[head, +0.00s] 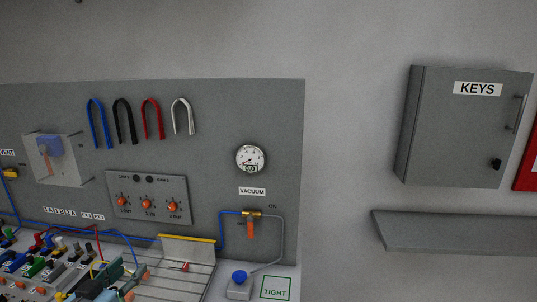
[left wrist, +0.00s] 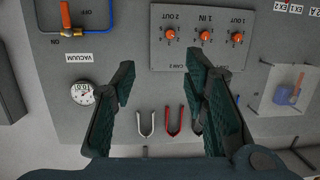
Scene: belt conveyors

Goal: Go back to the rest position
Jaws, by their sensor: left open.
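My left gripper (head: 106,281) shows as dark green-black fingers at the bottom left of the head view, over the crowded bench. In the left wrist view my left gripper (left wrist: 160,76) is open, its two fingers wide apart with nothing between them. That view is upside down and faces the grey panel (left wrist: 135,30). The panel's switch box (left wrist: 205,55) and U-shaped tubes, such as the red one (left wrist: 174,120), lie beyond the fingers. A finger partly covers the black tube. My right gripper is in neither view.
The panel (head: 220,110) carries a vacuum gauge (head: 251,158) and an orange-handled valve (head: 250,229). Below are connectors, a yellow-edged plate (head: 187,249) and a blue knob (head: 239,277). A KEYS cabinet (head: 460,130) and shelf (head: 460,231) are on the right wall.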

